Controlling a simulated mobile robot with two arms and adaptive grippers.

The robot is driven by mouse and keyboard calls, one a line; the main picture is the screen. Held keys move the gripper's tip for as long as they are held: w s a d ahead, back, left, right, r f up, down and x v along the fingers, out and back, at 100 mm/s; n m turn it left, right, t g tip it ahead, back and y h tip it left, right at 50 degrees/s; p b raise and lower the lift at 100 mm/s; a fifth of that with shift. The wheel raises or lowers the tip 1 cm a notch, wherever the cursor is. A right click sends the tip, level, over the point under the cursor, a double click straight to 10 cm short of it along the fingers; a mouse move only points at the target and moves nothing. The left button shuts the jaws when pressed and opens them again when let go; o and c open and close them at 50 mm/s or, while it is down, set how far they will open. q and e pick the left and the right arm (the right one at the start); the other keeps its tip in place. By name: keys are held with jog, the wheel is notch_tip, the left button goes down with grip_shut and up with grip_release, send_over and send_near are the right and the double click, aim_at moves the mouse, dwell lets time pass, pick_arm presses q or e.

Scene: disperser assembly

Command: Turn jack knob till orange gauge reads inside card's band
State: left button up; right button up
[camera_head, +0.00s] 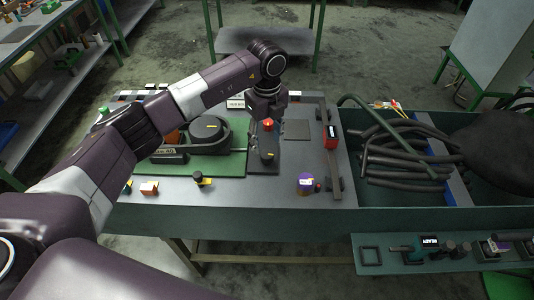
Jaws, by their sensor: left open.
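My left arm reaches in from the left, and its left gripper (266,117) points down over the work table. It is open. Just below it stands a dark upright post with an orange-red top (268,124) and a yellow mark; I cannot tell whether the fingers touch it, or whether it is the jack knob. An orange-red box with a small white display (331,136) sits to the right on a dark rail; its reading is too small to make out. I cannot pick out the card and its band. My right gripper is not in view.
A round dark housing (209,135) stands on a green plate left of the post. A purple-and-yellow cylinder (305,182) sits near the front edge. A green bin (490,193) with black hoses (405,155) is at right. A front shelf (372,240) holds a "READY" device (428,242).

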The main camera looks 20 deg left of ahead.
aim_at(267, 154)
pick_arm(q)
notch_tip(267, 154, down, 5)
jog(key=shift+f+p, duration=0.15)
jog(key=shift+p, duration=0.8)
jog(key=shift+d+f, duration=0.1)
jog(key=shift+f, duration=0.6)
